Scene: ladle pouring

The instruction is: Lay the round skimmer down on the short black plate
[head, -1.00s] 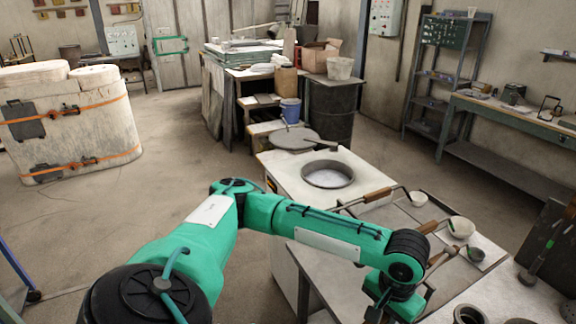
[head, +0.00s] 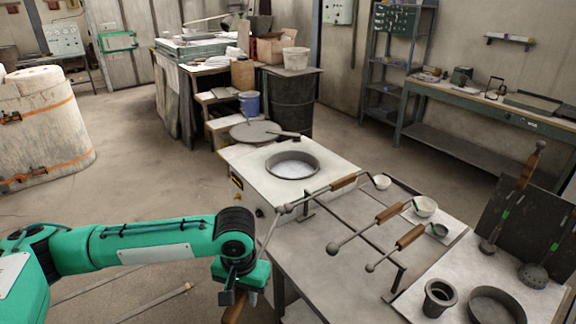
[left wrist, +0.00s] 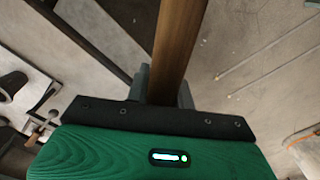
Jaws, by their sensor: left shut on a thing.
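My left gripper (head: 240,288) is shut on a brown wooden handle (head: 234,308), low in the head view and left of the bench. The handle (left wrist: 180,45) also runs up between the fingers in the left wrist view. A thin rod rises beside the gripper toward the rack; I cannot tell if it belongs to the held tool, whose head I cannot make out. A round perforated skimmer head (head: 533,275) rests at the right, against a dark upright board (head: 535,225). I cannot tell which surface is the short black plate. My right gripper is out of view.
Ladles with wooden handles (head: 394,212) lie across a metal rack on the grey bench (head: 310,265). A white furnace block with a round opening (head: 292,165) stands behind. A dark cup (head: 439,297) and a round dish (head: 495,305) are at the front right. Open floor lies left.

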